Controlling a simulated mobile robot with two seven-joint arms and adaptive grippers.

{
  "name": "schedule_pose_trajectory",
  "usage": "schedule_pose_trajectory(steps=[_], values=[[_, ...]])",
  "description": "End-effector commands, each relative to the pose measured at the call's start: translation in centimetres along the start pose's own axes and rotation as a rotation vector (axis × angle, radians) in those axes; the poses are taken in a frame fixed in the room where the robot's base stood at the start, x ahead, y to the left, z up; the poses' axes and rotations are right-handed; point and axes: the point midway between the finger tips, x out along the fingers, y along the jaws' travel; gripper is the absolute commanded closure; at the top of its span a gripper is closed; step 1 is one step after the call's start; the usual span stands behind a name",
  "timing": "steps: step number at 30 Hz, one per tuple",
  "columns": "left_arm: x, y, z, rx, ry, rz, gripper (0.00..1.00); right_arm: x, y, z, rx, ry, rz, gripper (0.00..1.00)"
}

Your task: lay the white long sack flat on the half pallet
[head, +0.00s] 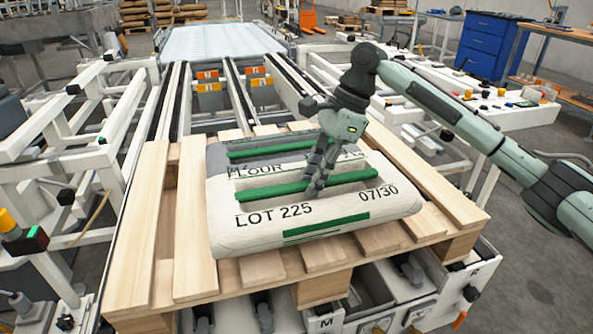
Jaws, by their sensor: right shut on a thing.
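The white long sack (270,220) has green stripes and the print "LOT 225" and "07/30". It lies about level, broad side up, over the front middle of the half pallet (185,215), which is made of pale wood slats. I cannot tell whether its whole underside rests on the slats. My right gripper (315,178) comes down from above and is shut on the white sack near the middle of its top. The gripper's fingers hide part of the print. My left gripper is not in view.
Bare slats lie left and right of the sack. A conveyor (225,42) with orange-marked parts runs behind the pallet. White machine frames stand on both sides.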

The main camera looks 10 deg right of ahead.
Motion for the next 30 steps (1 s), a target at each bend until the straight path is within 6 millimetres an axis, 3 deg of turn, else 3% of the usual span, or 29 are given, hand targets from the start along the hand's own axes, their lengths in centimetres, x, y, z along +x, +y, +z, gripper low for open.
schedule_pose_trajectory(steps=[5, 15, 26, 27, 30], values=[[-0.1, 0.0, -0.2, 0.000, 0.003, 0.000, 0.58, -0.1, -0.1, -0.1, -0.004, -0.008, -0.008, 1.00], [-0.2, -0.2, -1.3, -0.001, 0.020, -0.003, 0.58, 3.1, -0.2, -1.4, -0.002, -0.007, -0.009, 1.00], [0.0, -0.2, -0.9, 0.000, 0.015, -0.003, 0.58, 3.4, -0.2, -1.5, -0.003, -0.007, -0.009, 1.00], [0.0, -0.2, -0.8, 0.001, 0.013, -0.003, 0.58, 3.9, 0.0, -1.8, 0.000, -0.001, 0.000, 0.75], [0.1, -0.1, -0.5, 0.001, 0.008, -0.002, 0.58, 3.9, 0.0, -1.8, 0.000, -0.001, 0.000, 0.63]])
